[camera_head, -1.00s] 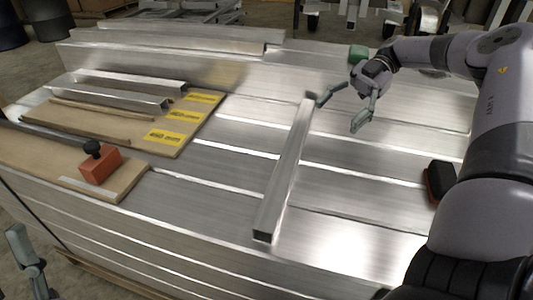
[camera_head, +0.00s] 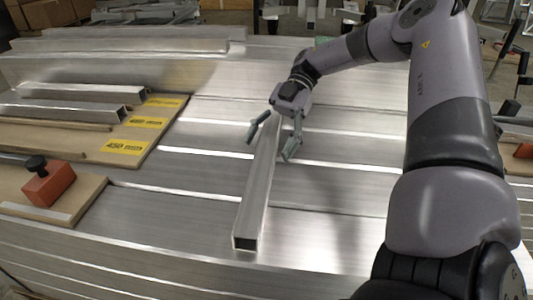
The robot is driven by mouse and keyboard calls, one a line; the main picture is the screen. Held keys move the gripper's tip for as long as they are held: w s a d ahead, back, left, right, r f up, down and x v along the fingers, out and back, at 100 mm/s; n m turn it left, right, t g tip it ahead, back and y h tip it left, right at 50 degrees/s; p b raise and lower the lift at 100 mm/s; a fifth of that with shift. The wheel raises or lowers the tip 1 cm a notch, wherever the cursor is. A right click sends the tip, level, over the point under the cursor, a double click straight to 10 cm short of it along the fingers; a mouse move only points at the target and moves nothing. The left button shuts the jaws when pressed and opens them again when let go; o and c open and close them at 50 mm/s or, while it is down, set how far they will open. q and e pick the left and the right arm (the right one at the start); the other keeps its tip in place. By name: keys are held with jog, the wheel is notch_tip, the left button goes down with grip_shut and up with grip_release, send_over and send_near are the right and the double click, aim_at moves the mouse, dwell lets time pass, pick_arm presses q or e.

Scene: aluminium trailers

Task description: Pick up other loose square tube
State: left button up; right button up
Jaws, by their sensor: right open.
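A loose aluminium square tube (camera_head: 256,198) lies on the stacked aluminium profiles, its open end towards me. My right gripper (camera_head: 273,148) is open above the tube's far part, with one finger on each side of it in the picture. I cannot tell how high the fingers are above the stack. The tube's far end is hidden behind the gripper. Other metal tubes (camera_head: 72,105) lie on the wooden board at the left. My left gripper is not in view.
The wooden board (camera_head: 80,145) bears yellow labels (camera_head: 124,147). An orange block with a black knob (camera_head: 48,184) stands on another board (camera_head: 75,202) at the front left. The stack top (camera_head: 190,215) left of the tube is clear.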

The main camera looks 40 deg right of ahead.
jog(key=shift+c, duration=0.5)
jog(key=c, duration=1.4)
jog(key=shift+c, duration=0.7)
jog(key=shift+r, duration=0.1)
